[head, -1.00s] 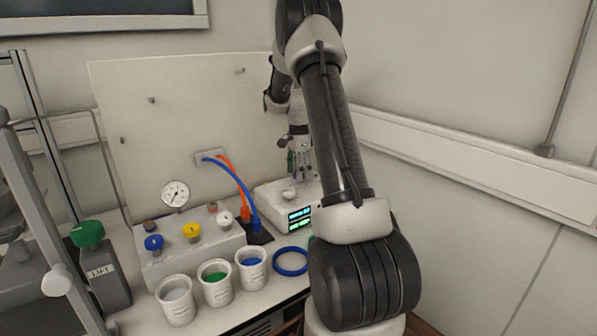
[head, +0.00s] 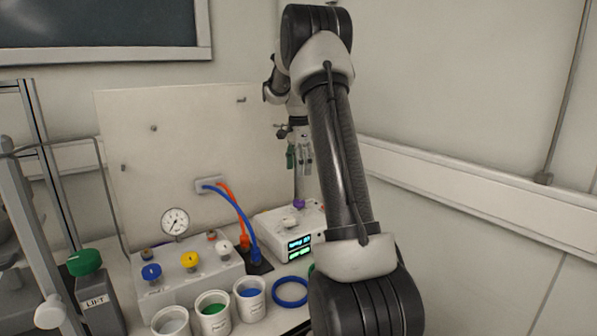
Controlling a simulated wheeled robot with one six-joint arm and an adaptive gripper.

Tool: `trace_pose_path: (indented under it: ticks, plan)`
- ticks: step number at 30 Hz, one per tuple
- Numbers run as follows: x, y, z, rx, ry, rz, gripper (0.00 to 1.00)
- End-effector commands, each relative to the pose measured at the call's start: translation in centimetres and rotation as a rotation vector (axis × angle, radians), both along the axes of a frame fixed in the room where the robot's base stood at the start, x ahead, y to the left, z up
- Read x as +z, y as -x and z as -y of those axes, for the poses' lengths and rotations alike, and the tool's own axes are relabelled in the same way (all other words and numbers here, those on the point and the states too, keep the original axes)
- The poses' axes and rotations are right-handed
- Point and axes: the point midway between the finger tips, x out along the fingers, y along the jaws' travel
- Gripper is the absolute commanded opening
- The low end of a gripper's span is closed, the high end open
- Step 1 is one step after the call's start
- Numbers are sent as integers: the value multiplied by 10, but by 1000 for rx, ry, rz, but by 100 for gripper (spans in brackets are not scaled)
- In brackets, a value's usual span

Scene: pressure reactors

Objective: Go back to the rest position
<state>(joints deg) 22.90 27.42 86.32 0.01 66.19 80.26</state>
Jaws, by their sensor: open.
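My arm rises from the lower right of the head view and reaches over the bench. My gripper (head: 299,162) hangs fingers down above the white device with the lit display (head: 290,233), apart from it. Its fingers are spread and nothing shows between them. A thin upright rod with a purple part (head: 299,203) stands on the device below the gripper. Part of the wrist is hidden behind my own forearm.
A valve block (head: 190,278) with blue, yellow and white knobs stands left of the device. A pale panel (head: 180,150) stands behind; the space above the bench is free.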

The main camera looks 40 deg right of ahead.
Motion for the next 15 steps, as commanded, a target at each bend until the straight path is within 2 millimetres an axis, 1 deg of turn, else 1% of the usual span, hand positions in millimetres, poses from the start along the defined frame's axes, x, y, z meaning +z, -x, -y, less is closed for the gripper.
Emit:
trace_pose_path:
  ticks: [11, 13, 15]
  plan:
    - [0, 0, 0, 1, 0, 0, 60]
    - [0, 0, 0, 20, 0, 0, 60]
    - [0, -1, 0, 75, 2, 2, 60]
